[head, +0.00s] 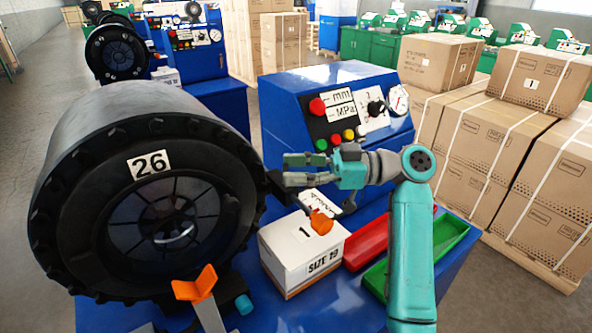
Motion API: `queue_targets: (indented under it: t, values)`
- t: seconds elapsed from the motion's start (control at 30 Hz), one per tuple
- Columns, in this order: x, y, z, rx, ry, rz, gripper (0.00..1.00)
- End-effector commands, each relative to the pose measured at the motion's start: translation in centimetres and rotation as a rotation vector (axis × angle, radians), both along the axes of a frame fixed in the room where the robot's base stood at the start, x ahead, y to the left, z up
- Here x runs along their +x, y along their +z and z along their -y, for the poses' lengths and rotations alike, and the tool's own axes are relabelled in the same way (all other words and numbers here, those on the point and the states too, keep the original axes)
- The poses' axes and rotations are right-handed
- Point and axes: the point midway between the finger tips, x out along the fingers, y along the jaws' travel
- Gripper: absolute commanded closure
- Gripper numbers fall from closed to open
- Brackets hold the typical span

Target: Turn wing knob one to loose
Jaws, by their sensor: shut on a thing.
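Two orange wing knobs show. One wing knob (195,285) stands low in front of the big black crimper head marked 26 (140,190). The other wing knob (322,222) sits just above the white box marked 1 (303,250). I see no number on either knob. My gripper (287,169) points left, above the box and close to the head's right side. Its fingers are closed in at a small dark part (274,186) beside the head. The grip itself is partly hidden. Both orange knobs show apart from the fingertips.
The blue control panel (335,85) with buttons and a gauge rises behind my gripper. A red tray (368,243) and a green tray (450,236) lie right of the box on the blue bench. Stacked cartons (480,140) stand at the right. Floor is clear at far left.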

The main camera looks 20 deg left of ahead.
Motion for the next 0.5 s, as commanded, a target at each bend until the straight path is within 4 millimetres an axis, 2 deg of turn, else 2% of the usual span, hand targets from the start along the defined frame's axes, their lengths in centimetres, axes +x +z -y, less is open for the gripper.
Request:
queue_targets:
  t: [0.2,0.5]
  values:
    - [0.35,-0.02,-0.23,-0.002,0.163,-0.002,0.83]
    - [0.48,-0.10,-0.42,-0.004,0.293,-0.002,0.83]
